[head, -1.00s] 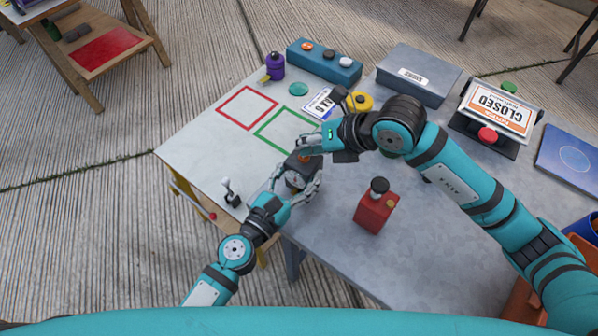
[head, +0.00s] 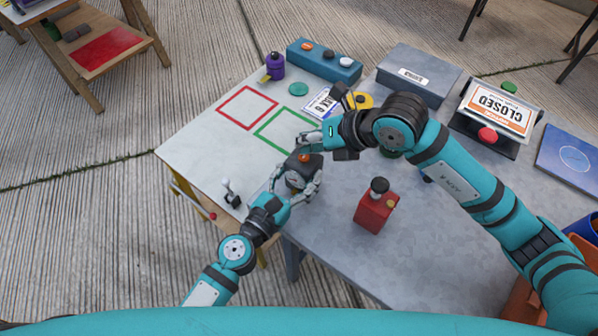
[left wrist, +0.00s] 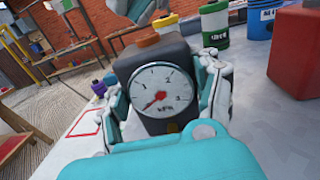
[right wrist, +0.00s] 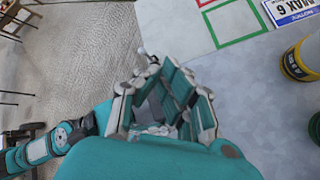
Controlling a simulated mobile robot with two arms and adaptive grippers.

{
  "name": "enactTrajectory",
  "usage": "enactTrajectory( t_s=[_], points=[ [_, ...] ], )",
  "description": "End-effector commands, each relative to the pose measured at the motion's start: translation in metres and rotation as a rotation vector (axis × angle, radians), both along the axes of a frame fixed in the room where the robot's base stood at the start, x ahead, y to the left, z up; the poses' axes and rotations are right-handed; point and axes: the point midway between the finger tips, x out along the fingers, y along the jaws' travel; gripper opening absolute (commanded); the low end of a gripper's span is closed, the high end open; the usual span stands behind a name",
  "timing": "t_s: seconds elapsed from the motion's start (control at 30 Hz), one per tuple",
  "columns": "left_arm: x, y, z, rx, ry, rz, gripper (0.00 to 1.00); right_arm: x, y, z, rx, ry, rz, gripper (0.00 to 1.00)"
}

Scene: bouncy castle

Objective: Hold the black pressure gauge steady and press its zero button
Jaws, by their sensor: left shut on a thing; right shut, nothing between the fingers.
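The black pressure gauge (head: 302,166) stands at the table's front edge with its orange button (head: 304,157) on top. In the left wrist view its white dial (left wrist: 161,90) faces me, with the red needle pointing lower left. My left gripper (head: 297,186) is shut around the gauge body, a finger on each side. My right gripper (head: 311,138) is shut and empty, just behind and above the button, apart from it. In the right wrist view the right gripper's fingers (right wrist: 158,70) hide the gauge.
A red block with a black knob (head: 374,212) stands right of the gauge. A small lever (head: 231,193) is at the left edge. Red (head: 247,88) and green outlined squares lie behind. A closed sign (head: 497,105), grey box (head: 418,75) and teal button box (head: 324,62) stand farther back.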

Motion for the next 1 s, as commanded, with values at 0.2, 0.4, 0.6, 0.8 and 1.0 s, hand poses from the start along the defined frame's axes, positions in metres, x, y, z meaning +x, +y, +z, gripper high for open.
enactTrajectory(
  t_s=[0.2, 0.4, 0.6, 0.8, 1.0],
  points=[
    [0.0, 0.0, 0.001, -0.001, -0.001, 0.0, 0.13, 0.0, 0.0, 0.001, 0.001, 0.0, 0.001, 0.0],
    [0.0, 0.0, 0.001, -0.001, -0.001, 0.0, 0.13, 0.0, 0.001, 0.017, 0.002, -0.003, 0.001, 0.0],
    [0.0, 0.0, 0.001, -0.001, -0.001, 0.0, 0.13, 0.0, 0.0, 0.037, 0.002, -0.003, 0.001, 0.0],
    [0.0, 0.0, 0.001, -0.001, -0.001, 0.0, 0.13, 0.0, 0.0, 0.055, 0.001, -0.002, 0.0, 0.0],
    [0.0, 0.0, 0.001, -0.001, -0.001, 0.0, 0.13, 0.0, 0.0, 0.061, 0.001, 0.0, 0.001, 0.0]
  ],
)
